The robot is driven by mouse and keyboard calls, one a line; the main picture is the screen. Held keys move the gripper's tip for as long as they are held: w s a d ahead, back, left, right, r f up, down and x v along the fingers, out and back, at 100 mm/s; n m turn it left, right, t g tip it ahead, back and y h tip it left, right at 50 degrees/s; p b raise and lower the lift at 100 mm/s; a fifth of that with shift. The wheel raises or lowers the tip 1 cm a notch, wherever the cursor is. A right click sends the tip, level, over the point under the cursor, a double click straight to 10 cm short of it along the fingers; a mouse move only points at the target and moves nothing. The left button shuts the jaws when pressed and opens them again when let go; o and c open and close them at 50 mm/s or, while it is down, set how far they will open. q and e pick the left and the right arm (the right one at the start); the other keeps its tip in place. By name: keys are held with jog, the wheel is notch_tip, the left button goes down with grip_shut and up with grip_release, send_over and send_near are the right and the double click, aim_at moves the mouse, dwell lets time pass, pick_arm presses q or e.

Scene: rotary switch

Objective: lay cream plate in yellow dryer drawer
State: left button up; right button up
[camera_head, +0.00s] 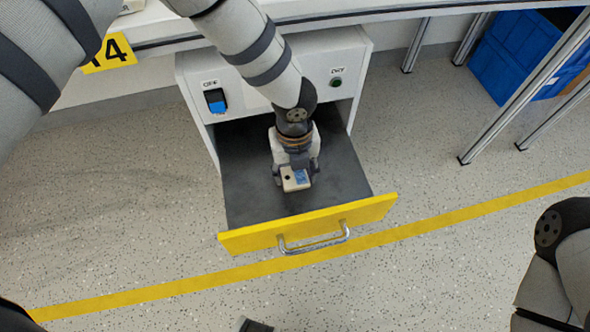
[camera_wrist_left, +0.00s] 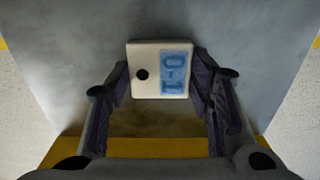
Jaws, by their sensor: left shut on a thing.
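The cream plate (camera_head: 295,179) is small and squarish, with a dark round hole and a blue marking. In the left wrist view the cream plate (camera_wrist_left: 146,84) shows the blue label "0-1" on its right part. My left gripper (camera_head: 296,172) is shut on the plate, inside the open drawer's outline. In the left wrist view its fingers (camera_wrist_left: 160,88) press on the plate's left and right sides. The dryer drawer (camera_head: 245,195) is pulled out, with a dark grey floor and a yellow front. I cannot tell whether the plate touches the floor.
A metal handle (camera_head: 313,241) is on the drawer front. Blue crates (camera_head: 510,55) and metal table legs stand at the right. Open floor surrounds the drawer.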

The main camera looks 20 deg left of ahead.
aim_at(294, 176)
pick_arm(q)
jog(key=o, duration=1.2)
jog(key=shift+c, duration=0.2)
notch_tip(294, 176, up, 12)
jog(key=p, duration=0.2)
jog(key=shift+r, duration=0.1)
